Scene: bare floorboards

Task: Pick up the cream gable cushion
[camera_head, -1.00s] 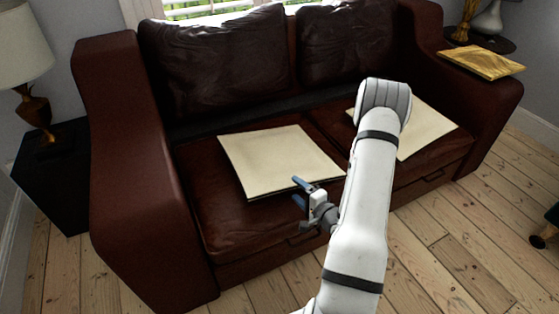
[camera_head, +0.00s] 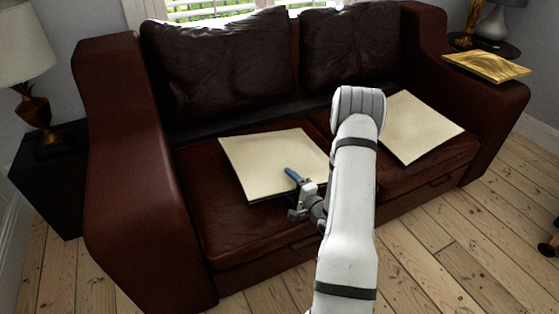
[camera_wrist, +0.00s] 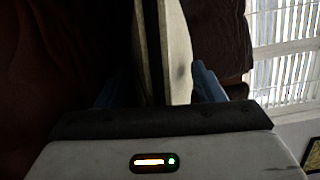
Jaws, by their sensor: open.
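Two flat, cream, square cushions lie on the sofa seat. The left cream cushion (camera_head: 268,158) is on the left seat, and the right cream cushion (camera_head: 418,128) is partly hidden by my arm. I cannot tell from their looks which is the gable one. My gripper (camera_head: 293,190) is at the front edge of the left cushion, its blue fingers apart. In the wrist view, the left cushion's pale face and dark edge (camera_wrist: 176,50) stand between the open fingers of my gripper (camera_wrist: 158,86). Whether a finger touches it I cannot tell.
The dark red leather sofa (camera_head: 135,170) has high arms and two back cushions. A gold cushion (camera_head: 487,66) lies on its right arm. A lamp (camera_head: 32,100) stands on a dark side table (camera_head: 45,185) at left. Bare floorboards (camera_head: 470,240) are clear in front.

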